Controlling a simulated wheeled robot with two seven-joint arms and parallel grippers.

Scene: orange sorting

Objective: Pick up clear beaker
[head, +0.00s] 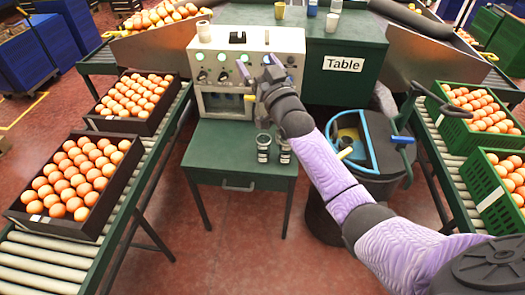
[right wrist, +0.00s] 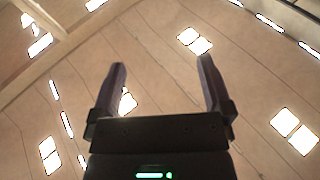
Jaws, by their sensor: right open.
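Two small see-through vessels with pale labels stand upright side by side at the front of the green table: a left beaker (head: 263,148) and a right beaker (head: 284,151). I cannot tell from the picture if both are clear beakers. My right gripper (head: 256,70) is open, raised in front of the machine, above and behind the beakers and apart from them. In the right wrist view its two fingers (right wrist: 162,85) are spread with nothing between them; that camera faces the ceiling. My left gripper is not in view.
The pale machine (head: 231,42) with green lights stands on the green table (head: 225,140). A blue-rimmed bin (head: 372,150) is right of it. Crates of oranges (head: 65,235) lie on roller conveyors at both sides. Cups and a bottle (head: 332,22) stand at the back.

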